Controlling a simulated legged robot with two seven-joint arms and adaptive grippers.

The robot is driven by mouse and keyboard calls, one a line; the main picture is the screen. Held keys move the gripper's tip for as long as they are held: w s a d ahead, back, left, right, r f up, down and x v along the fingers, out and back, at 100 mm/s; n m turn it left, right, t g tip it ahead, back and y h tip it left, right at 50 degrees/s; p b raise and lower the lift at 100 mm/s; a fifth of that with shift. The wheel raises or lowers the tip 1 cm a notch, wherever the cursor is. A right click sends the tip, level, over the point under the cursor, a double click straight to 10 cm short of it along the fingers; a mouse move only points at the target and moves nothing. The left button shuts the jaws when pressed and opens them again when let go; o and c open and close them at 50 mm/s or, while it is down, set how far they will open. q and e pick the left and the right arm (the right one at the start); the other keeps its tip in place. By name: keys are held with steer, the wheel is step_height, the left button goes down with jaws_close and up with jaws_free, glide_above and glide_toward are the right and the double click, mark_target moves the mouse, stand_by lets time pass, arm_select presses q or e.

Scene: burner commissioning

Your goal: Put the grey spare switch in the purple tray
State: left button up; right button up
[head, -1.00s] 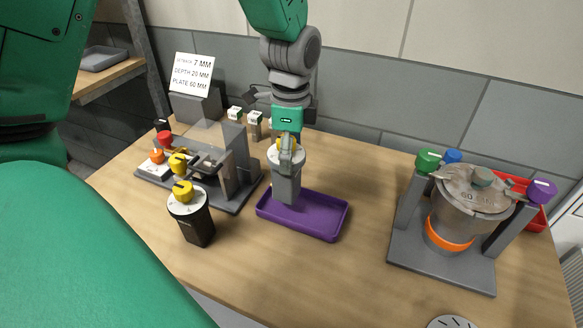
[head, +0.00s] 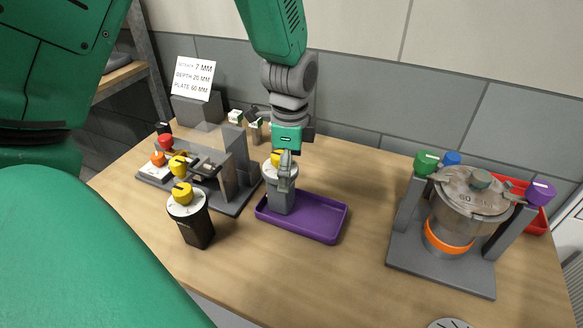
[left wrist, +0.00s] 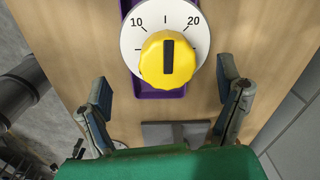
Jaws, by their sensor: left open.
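The grey spare switch (head: 280,198), with a white dial and yellow knob, stands roughly upright at the left end of the purple tray (head: 325,224). My left gripper (head: 284,172) is open just above and beside its knob, partly hiding the dial. In the left wrist view the yellow knob (left wrist: 167,60) and the dial marked 10 and 20 lie beyond the spread fingers of my left gripper (left wrist: 165,88), with gaps on both sides. The purple tray (left wrist: 160,92) shows behind the dial. The switch's base contact is partly hidden by the tray's rim. My right gripper is not in view.
A black switch with a yellow knob (head: 194,222) stands left of the tray. A grey fixture (head: 232,200) with coloured knobs is behind it. A burner pot stand (head: 440,270) and a red tray (head: 537,215) are at the right. Bare table lies between tray and stand.

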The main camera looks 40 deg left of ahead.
arm_select(q)
steer(key=r, duration=0.3)
steer(key=a+r, duration=0.1)
steer(key=r, duration=0.3)
steer(key=r+p, duration=0.1)
steer(key=r, duration=0.2)
steer(key=shift+s+a+r, duration=0.1)
steer(key=shift+a+r, duration=0.1)
steer(key=shift+d+r, duration=0.5)
steer(key=shift+d, duration=0.1)
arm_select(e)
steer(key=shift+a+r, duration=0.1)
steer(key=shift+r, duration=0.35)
